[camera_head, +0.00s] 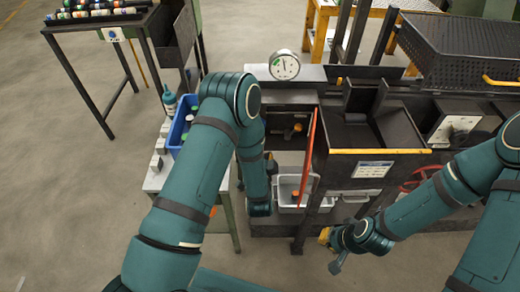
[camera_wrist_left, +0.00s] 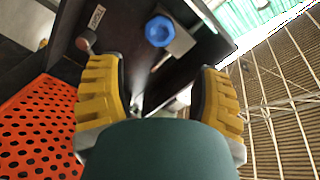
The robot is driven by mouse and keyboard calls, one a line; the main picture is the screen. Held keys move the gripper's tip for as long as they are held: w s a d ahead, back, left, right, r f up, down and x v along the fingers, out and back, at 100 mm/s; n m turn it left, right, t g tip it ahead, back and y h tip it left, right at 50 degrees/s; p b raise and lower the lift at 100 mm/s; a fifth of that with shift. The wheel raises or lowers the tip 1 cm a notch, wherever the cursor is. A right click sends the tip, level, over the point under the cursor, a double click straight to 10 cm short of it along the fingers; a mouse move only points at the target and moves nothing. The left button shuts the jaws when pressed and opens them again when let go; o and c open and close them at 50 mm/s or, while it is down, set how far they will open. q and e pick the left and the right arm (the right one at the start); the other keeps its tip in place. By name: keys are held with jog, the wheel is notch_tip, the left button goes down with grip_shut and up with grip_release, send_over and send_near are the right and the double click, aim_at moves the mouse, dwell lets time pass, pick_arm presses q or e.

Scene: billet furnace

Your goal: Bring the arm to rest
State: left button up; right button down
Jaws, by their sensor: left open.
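My left arm (camera_head: 190,170) reaches in from the left, with its forearm hanging down in front of the machine; its gripper is hidden in the head view. In the left wrist view my left gripper (camera_wrist_left: 160,70) shows two yellow ridged fingers, wide apart, with nothing held between them. A dark panel with a blue round knob (camera_wrist_left: 159,31) lies beyond the fingers. My right arm (camera_head: 430,205) comes in from the right. My right gripper (camera_head: 332,248) is low in front of the machine, small and seen at an angle, so its jaw opening is unclear.
A red perforated panel (camera_wrist_left: 38,125) is close beside the left gripper's finger. The furnace machine (camera_head: 375,165) has a gauge (camera_head: 285,65) on top and a grey bin (camera_head: 290,190) below. A side table holds a blue crate (camera_head: 181,125). Open floor lies at left.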

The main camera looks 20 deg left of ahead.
dwell(0.4)
pick_arm(q)
jog(key=s+d+f+n+g+h+b, duration=0.25)
jog(key=s+f+n+g+h, duration=0.3)
jog(key=s+f+g, duration=0.4)
jog(key=s+d+f+n+g+h, duration=0.1)
jog(key=s+n+g, duration=0.1)
jog(key=s, duration=0.3)
jog(key=s+d+f+n+g+h+b, duration=0.1)
jog(key=s+d+f+n+g+h, duration=0.1)
jog(key=s+g, duration=0.2)
jog(key=s, duration=0.2)
jog(key=shift+s+d+n, duration=0.2)
jog(key=shift+s+n, duration=0.1)
jog(key=shift+n, duration=0.05)
jog(key=shift+h, duration=0.25)
